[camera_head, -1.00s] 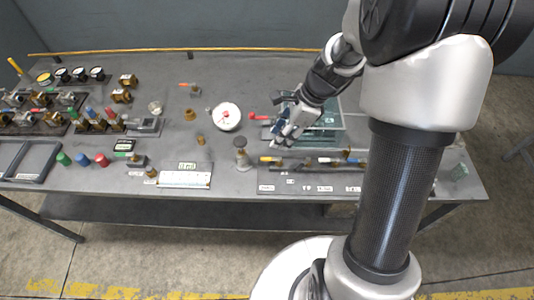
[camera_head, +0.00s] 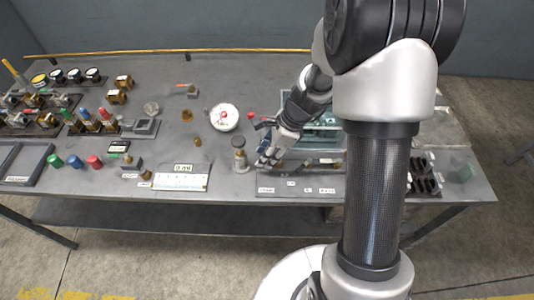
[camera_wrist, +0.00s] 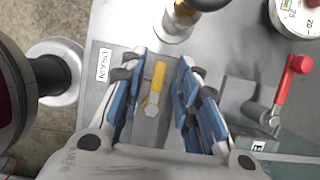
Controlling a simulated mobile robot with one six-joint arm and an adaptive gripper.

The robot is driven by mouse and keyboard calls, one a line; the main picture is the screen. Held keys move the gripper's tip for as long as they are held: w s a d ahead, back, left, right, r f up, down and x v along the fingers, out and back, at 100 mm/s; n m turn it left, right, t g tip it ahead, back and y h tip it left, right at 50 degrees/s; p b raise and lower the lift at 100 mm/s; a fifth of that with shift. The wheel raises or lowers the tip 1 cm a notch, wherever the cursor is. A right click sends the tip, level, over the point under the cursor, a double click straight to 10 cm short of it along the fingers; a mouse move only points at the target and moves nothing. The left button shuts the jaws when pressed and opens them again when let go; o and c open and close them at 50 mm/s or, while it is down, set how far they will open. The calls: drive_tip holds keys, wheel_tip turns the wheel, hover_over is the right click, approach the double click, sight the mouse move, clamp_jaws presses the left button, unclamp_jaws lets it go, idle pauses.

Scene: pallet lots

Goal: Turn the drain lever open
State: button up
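A yellow-handled lever (camera_wrist: 157,80) lies between the two blue-padded fingers of my gripper (camera_wrist: 156,82) in the wrist view, with visible gaps on both sides. A white label (camera_wrist: 103,64) with small, hard-to-read lettering is on the plate beside it. My gripper is open and straddles the lever. In the head view my gripper (camera_head: 268,163) is low over the left end of the front valve plate (camera_head: 275,186), and it hides the yellow handle. Contact with the lever cannot be told.
A red lever (camera_wrist: 293,80) stands to the right in the wrist view. A brass-and-black knobbed post (camera_head: 239,155) is close to the left of my gripper. A round white gauge (camera_head: 224,117) sits behind. A ruler plate (camera_head: 180,181) lies to the left.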

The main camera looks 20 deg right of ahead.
clamp_jaws()
drive_tip(key=shift+s+n, duration=0.1)
drive_tip(key=shift+n, duration=0.2)
drive_tip(key=n+p, duration=0.1)
drive_tip(key=s+n+g+p, duration=0.1)
drive_tip(key=shift+r+n, duration=0.1)
drive_tip(key=shift+n, duration=0.3)
drive_tip(key=n+g+p, duration=0.1)
drive_tip(key=n, duration=0.1)
drive_tip(key=s+n+g+p, duration=0.1)
drive_tip(key=n, duration=0.1)
drive_tip(key=shift+s+p, duration=0.1)
drive_tip(key=shift+p, duration=0.3)
drive_tip(key=n, duration=0.2)
drive_tip(key=s+n+g+p, duration=0.1)
drive_tip(key=n, duration=0.1)
drive_tip(key=d+n+h+p, duration=0.1)
drive_tip(key=shift+s+n+g, duration=0.2)
drive_tip(key=shift+n+g, duration=0.2)
drive_tip(key=shift+s+d+n+g+h+p, duration=0.1)
drive_tip(key=shift+d+n+g+h+p, duration=0.15)
drive_tip(key=shift+n, duration=0.55)
drive_tip(key=shift+s+d+n+h+p, duration=0.2)
drive_tip(key=shift+n+h+p, duration=0.15)
drive_tip(key=shift+n, duration=0.45)
drive_tip(key=shift+s+d+n+g+h+p, duration=0.1)
drive_tip(key=shift+d+n+g+h+p, duration=0.15)
drive_tip(key=shift+n, duration=0.55)
